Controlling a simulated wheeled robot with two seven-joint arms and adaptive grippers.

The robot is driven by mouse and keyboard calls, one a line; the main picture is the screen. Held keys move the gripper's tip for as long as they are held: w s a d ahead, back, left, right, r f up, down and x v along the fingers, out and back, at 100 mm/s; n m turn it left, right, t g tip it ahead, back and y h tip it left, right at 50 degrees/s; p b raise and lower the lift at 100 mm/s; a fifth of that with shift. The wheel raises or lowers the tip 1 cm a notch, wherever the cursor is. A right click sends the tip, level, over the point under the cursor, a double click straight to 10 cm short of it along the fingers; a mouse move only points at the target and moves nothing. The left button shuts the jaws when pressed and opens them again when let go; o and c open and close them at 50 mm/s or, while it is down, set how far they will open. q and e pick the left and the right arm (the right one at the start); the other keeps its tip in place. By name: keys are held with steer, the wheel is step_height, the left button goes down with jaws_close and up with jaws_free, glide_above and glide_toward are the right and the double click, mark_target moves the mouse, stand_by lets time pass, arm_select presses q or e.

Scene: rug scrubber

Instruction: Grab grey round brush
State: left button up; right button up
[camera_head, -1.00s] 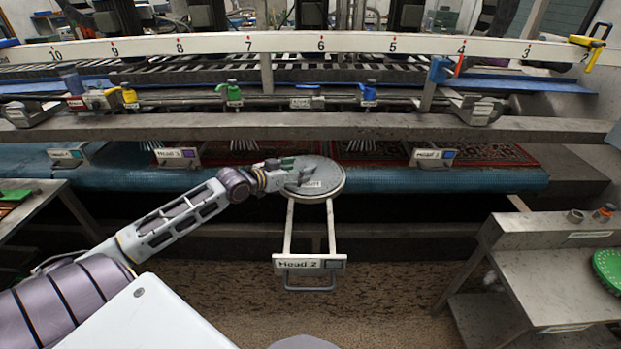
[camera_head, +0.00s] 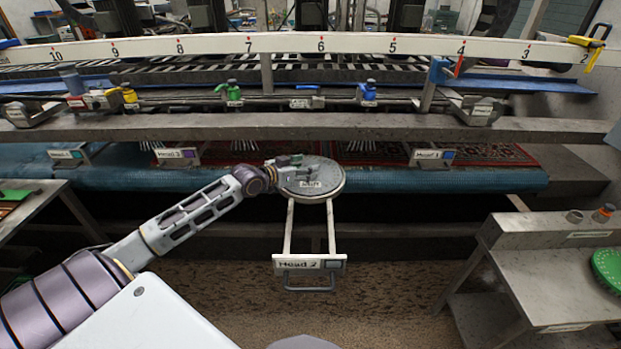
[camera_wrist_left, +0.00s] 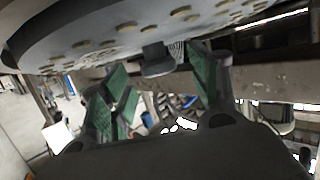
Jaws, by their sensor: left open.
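The grey round brush (camera_head: 322,190) lies flat on the pulled-out "Head 2" holder (camera_head: 331,228) in the head view, with a small label on top. My left gripper (camera_head: 297,161) is over the back left part of the disc, with its fingers open. In the left wrist view the disc (camera_wrist_left: 100,45) fills the top of the picture, with a ring of pale studs. A grey block (camera_wrist_left: 158,60) on it stands between the open green-padded fingers (camera_wrist_left: 160,88). I cannot tell whether the fingers touch it. My right gripper is out of view.
A blue-covered roller (camera_head: 420,180) runs behind the disc, with a metal beam (camera_head: 300,127) above it. A metal bench (camera_head: 560,280) with a green round brush (camera_head: 608,266) stands at the right. Another table (camera_head: 25,210) is at the left. The floor in front is clear.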

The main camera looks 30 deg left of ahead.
arm_select(q)
steer(key=shift+w+d, duration=0.1)
steer(key=shift+w, duration=0.25)
steer(key=shift+f, duration=0.1)
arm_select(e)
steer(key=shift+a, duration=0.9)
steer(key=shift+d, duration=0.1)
arm_select(q)
steer(key=shift+c, duration=0.2)
steer(key=c, duration=1)
jaws_close()
steer(key=shift+w, duration=0.1)
